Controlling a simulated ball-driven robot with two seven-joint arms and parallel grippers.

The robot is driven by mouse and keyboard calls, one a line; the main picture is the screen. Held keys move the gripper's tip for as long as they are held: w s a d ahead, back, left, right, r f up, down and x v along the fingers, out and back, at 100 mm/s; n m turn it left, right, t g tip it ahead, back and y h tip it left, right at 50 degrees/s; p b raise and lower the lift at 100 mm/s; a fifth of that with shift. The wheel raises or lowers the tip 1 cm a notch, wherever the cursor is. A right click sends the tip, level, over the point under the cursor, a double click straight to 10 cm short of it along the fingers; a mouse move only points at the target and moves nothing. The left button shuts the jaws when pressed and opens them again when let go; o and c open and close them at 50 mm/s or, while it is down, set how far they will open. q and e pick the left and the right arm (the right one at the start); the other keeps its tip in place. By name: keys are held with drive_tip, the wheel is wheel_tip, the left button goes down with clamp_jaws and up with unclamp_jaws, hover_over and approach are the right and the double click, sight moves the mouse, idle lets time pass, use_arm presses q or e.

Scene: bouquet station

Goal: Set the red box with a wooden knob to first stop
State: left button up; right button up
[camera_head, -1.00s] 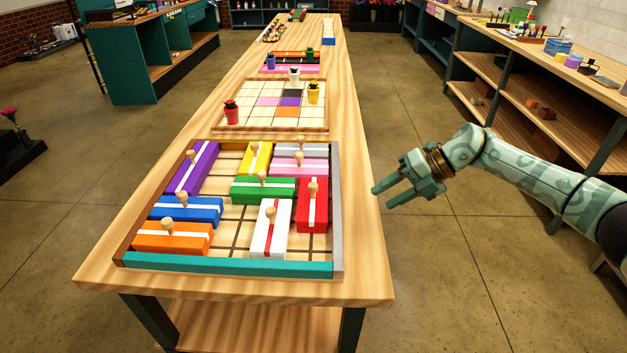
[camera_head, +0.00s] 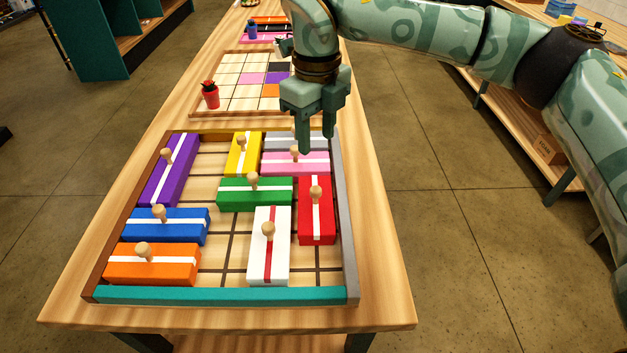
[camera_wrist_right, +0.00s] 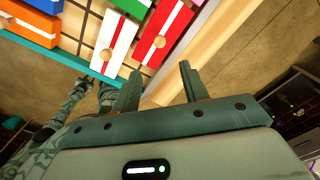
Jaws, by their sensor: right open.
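The red box (camera_head: 328,222) with a white stripe and a wooden knob (camera_head: 316,193) lies lengthwise near the right wall of the sliding-box tray (camera_head: 351,262). The pink box (camera_head: 277,168) is just beyond it. Bare floor shows between its near end and the teal front wall. My right gripper (camera_head: 317,142) is open and empty, pointing down above the tray's far right part, beyond the red box. In the right wrist view the red box (camera_wrist_right: 170,22) and its knob show ahead of the open fingers (camera_wrist_right: 160,78).
The white box (camera_head: 260,255) lies left of the red one; the green box (camera_head: 240,193) is farther left. Purple, yellow, grey, blue and orange boxes fill other places. A red pot (camera_head: 211,98) stands on the grid board beyond the tray.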

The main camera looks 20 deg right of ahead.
drive_tip(key=b, duration=0.1)
hover_over(316, 189)
wheel_tip(316, 189, down, 5)
drive_tip(key=shift+f, duration=0.15)
wheel_tip(316, 189, down, 7)
drive_tip(key=shift+r+b, duration=0.15)
drive_tip(key=shift+b, duration=0.7)
drive_tip(key=shift+f, duration=0.6)
use_arm(q)
drive_tip(key=f, duration=0.3)
drive_tip(key=shift+s+f, duration=0.1)
drive_tip(key=shift+s, duration=0.1)
